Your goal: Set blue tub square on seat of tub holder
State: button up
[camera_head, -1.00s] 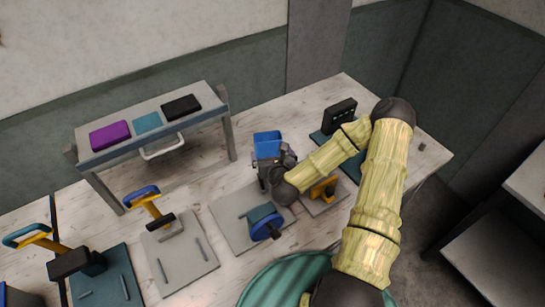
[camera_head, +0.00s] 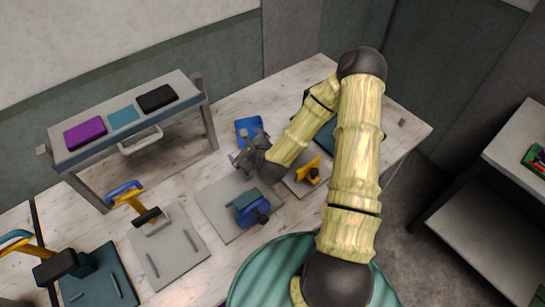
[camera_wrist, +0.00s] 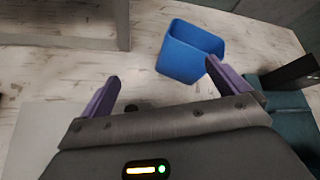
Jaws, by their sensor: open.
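The blue tub (camera_head: 248,128) stands on the pale wooden table just beyond my gripper. In the wrist view the tub (camera_wrist: 185,58) shows its open top and one side wall, ahead of the fingers and nearer the right one. My gripper (camera_head: 236,159) is open; its two purple fingers (camera_wrist: 162,76) are spread with nothing held between them.
A raised grey shelf (camera_head: 63,164) carries purple, teal and black blocks at the left. A grey plate with a blue round device (camera_head: 252,208) lies in front of my gripper. A yellow-handled device (camera_head: 308,172) is to its right. Other lever fixtures (camera_head: 126,192) stand front left.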

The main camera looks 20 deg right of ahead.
jog(key=s+n, duration=0.1)
jog(key=n, duration=0.1)
jog(key=s+a+n+g, duration=0.1)
jog(key=n, duration=0.2)
jog(key=a+r+n+g+y, duration=0.1)
jog(key=n, duration=0.2)
jog(key=shift+s+r, duration=0.1)
jog(key=shift+s, duration=0.3)
jog(key=s+d+r+n+g+h, duration=0.1)
jog(key=s+d+r+n+g, duration=0.1)
jog(key=s+r+n, duration=0.5)
jog(key=s+d+r+n+g+h, duration=0.1)
jog(key=s+r+n+g, duration=0.4)
jog(key=s+n, duration=0.5)
notch_tip(320, 180, up, 2)
jog(key=d+n, duration=0.1)
jog(key=n, duration=0.3)
jog(key=shift+s+d+r+h, duration=0.2)
jog(key=shift+d+h, duration=0.1)
jog(key=shift+d, duration=0.1)
